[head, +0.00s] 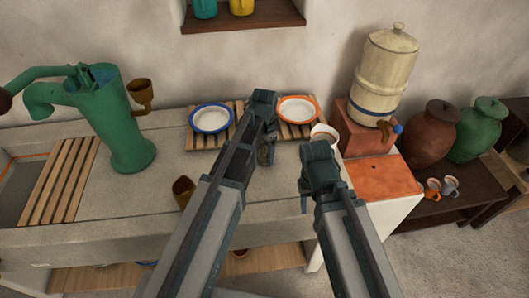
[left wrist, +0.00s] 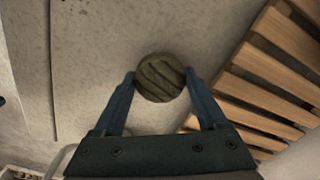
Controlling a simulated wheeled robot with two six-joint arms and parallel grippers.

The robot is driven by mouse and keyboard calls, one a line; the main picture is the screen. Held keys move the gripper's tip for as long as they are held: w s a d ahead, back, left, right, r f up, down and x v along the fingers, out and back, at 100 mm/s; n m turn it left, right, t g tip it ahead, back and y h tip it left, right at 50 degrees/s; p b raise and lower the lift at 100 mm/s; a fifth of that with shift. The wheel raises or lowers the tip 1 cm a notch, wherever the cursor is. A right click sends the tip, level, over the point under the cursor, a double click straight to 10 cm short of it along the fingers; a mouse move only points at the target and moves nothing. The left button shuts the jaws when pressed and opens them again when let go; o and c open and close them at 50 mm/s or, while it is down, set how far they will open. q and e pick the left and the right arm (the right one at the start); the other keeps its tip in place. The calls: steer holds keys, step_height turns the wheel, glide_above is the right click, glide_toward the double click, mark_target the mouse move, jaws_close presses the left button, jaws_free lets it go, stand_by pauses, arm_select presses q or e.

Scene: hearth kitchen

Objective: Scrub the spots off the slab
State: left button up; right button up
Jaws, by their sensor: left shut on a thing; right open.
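The slab (head: 150,190) is the pale grey stone counter top along the wall; it also shows mottled in the left wrist view (left wrist: 95,60). My left gripper (head: 266,154) is over the slab in front of the slatted rack. In the left wrist view its two fingers (left wrist: 160,82) are shut on a round, ridged, olive-brown scrubber (left wrist: 158,70). In the head view the scrubber is mostly hidden by my arm. I cannot tell whether it touches the slab. No spots stand out clearly in the head view. My right gripper (head: 304,200) is open and empty near the slab's right end; its fingertips are largely hidden.
A green pump (head: 120,120) stands on the left, with a brown cup (head: 183,191) near the front edge. A blue-rimmed plate (head: 212,118) and an orange-rimmed plate (head: 298,109) sit on the rack. A white cup (head: 324,133) and a cream water filter (head: 385,75) are at the right.

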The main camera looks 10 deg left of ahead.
arm_select(q)
steer(key=shift+r+p, duration=2)
steer(key=shift+r, duration=0.4)
arm_select(e)
steer(key=shift+r, duration=2.4)
arm_select(q)
step_height(320, 180, up, 3)
steer(key=p, duration=0.3)
steer(key=shift+r, duration=0.1)
arm_select(e)
step_height(320, 180, up, 3)
